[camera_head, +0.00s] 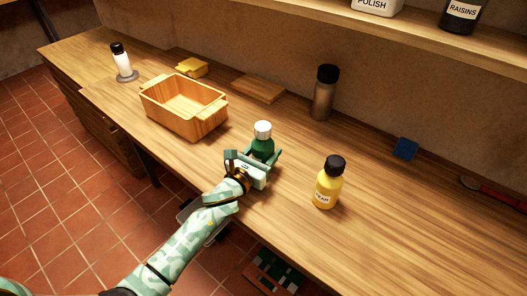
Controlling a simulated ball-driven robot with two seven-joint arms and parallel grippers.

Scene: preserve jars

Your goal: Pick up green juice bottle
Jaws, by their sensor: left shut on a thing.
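The green juice bottle (263,146) has a white cap and stands upright near the middle of the wooden counter. My left gripper (262,160) reaches in from the lower left and is shut on the bottle, with its fingers at either side. The bottle's lower part is hidden behind the gripper. I cannot tell whether its base is off the counter. My right gripper is not in view.
A yellow bottle (328,186) with a black cap stands close to the right. A wooden crate (205,124) is to the left. The right counter is mostly clear.

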